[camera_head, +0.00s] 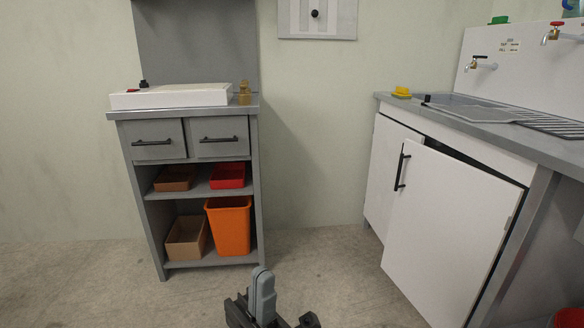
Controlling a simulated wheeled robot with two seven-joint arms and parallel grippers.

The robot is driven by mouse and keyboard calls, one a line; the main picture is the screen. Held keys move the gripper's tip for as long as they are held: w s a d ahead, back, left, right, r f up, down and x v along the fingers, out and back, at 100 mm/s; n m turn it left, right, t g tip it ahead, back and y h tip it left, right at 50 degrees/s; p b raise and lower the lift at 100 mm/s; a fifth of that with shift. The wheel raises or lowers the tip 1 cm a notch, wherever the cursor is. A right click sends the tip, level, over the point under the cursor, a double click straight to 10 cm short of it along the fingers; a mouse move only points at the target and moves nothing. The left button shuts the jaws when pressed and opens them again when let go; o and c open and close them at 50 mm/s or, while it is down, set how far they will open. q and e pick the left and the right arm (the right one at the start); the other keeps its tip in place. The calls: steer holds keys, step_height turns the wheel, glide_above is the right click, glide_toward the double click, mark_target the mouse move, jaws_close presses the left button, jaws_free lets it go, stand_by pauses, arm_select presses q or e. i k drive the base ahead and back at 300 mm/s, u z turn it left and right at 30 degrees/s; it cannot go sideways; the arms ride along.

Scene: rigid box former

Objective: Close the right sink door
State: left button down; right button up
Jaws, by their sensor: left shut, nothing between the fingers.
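The right sink door (447,235) is a white panel with a black vertical handle (402,166) near its left edge. It stands partly open, swung out from the sink cabinet, with a dark gap showing along its top. The left sink door (388,178) is beside it, partly hidden behind it, and looks shut. My left gripper (264,290) is at the bottom middle of the view, shut and empty. It is well to the left of the right door and apart from it. My right gripper is not in view.
A grey shelf unit (256,160) with drawers, trays and an orange bin (230,226) stands at the left against the wall. The sink counter (520,135) carries a yellow item (402,92) at its left end. The floor (330,260) between shelf and sink is clear.

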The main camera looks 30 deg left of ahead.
mark_target(451, 220)
steer(key=u, duration=0.35)
steer(key=k, duration=0.5)
steer(key=u, duration=0.65)
steer(key=i, duration=1)
steer(key=z, duration=0.55)
steer(key=i, duration=0.75)
steer(key=z, duration=1.25)
steer(key=i, duration=0.35)
steer(key=z, duration=0.4)
